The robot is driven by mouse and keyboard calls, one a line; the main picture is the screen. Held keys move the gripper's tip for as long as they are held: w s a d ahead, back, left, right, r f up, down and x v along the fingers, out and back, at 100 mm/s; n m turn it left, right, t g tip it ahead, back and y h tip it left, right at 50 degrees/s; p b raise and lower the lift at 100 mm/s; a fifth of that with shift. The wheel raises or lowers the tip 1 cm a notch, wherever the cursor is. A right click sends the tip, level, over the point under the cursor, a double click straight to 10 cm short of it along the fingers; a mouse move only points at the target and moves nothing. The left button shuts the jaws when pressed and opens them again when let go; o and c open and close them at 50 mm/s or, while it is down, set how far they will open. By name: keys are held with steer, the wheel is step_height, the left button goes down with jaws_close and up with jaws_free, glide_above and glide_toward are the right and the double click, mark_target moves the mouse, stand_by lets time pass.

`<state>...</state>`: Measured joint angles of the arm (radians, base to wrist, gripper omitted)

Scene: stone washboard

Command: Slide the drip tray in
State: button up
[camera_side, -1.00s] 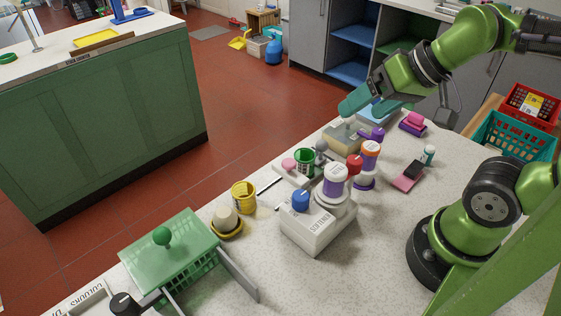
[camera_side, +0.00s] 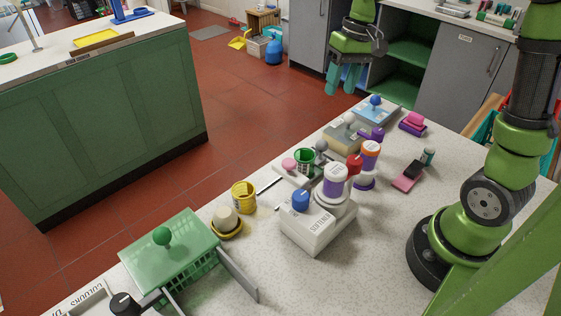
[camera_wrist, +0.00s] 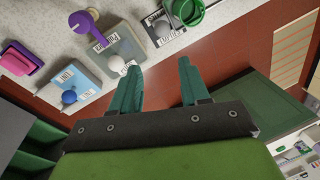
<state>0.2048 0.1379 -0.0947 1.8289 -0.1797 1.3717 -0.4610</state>
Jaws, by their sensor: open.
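My gripper (camera_side: 346,78) has two teal fingers, spread apart and empty. In the side view it hangs pointing down beyond the counter's far edge. In the wrist view the open gripper (camera_wrist: 160,82) has red floor between its fingers. No part is clearly recognisable as the drip tray. A blue labelled unit with a blue knob (camera_side: 376,113) stands at the counter's far end; it also shows in the wrist view (camera_wrist: 84,83). A beige-grey labelled unit with a pale knob (camera_side: 343,138) stands beside it, also in the wrist view (camera_wrist: 122,46). Neither touches the gripper.
A green basket with a knob (camera_side: 172,250) stands front left. Open shelves (camera_side: 405,54) lie behind the gripper. Open floor lies beyond the counter.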

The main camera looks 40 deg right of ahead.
steer(key=n, duration=0.1)
glide_toward(323, 140)
steer(key=f, duration=0.3)
steer(key=a+f, duration=0.1)
steer(key=f, duration=0.2)
steer(key=w+f, duration=0.1)
steer(key=f, duration=0.2)
steer(key=shift+a+f, duration=0.2)
steer(key=shift+f, duration=0.15)
jaws_close()
